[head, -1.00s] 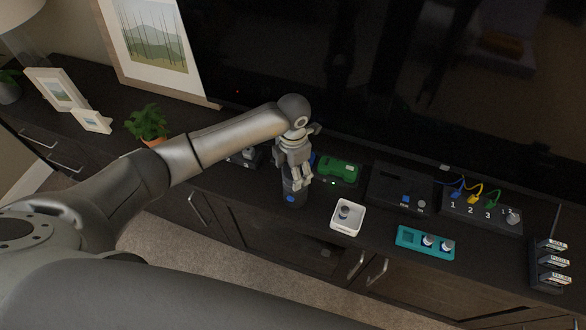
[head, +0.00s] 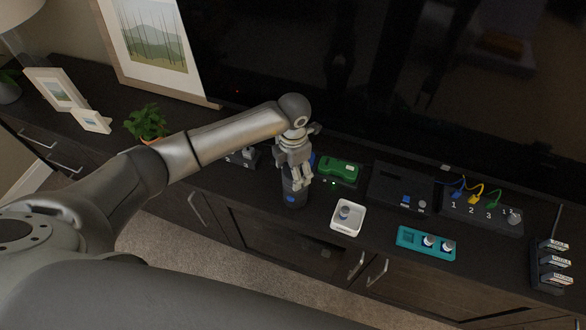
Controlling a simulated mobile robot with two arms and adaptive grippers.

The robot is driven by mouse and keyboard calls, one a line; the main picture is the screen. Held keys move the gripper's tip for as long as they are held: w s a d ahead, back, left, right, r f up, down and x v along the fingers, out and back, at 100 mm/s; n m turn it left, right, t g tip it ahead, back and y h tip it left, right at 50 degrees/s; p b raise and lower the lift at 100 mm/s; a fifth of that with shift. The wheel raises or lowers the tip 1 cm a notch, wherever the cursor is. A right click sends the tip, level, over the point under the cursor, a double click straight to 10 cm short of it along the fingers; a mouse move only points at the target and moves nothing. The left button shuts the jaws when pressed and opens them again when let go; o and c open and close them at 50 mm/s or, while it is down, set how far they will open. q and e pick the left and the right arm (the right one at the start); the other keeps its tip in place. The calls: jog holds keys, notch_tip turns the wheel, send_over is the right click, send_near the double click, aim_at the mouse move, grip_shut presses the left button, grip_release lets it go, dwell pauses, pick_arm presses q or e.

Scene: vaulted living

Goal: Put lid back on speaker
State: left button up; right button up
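The speaker (head: 292,199) appears to be the small dark cylinder with a blue button on its front, standing upright near the front edge of the cabinet top. My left gripper (head: 298,182) points down at the top of this cylinder and covers it. I cannot tell whether its fingers touch the cylinder or hold anything. No separate lid can be made out; the top of the cylinder is hidden behind my gripper. My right gripper is not in view.
Right of the speaker stand a white tray (head: 335,225) with a small grey piece, a green device (head: 340,171), a teal holder (head: 408,248) and a black box (head: 393,182) with cables beside it. A potted plant (head: 148,121) stands left. The television (head: 400,80) rises behind.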

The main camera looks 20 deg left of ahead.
pick_arm(q)
jog(key=shift+f, duration=0.15)
dwell(0.4)
dwell(0.4)
jog(key=shift+b, duration=0.4)
jog(key=o, duration=0.9)
jog(key=shift+o, duration=1.1)
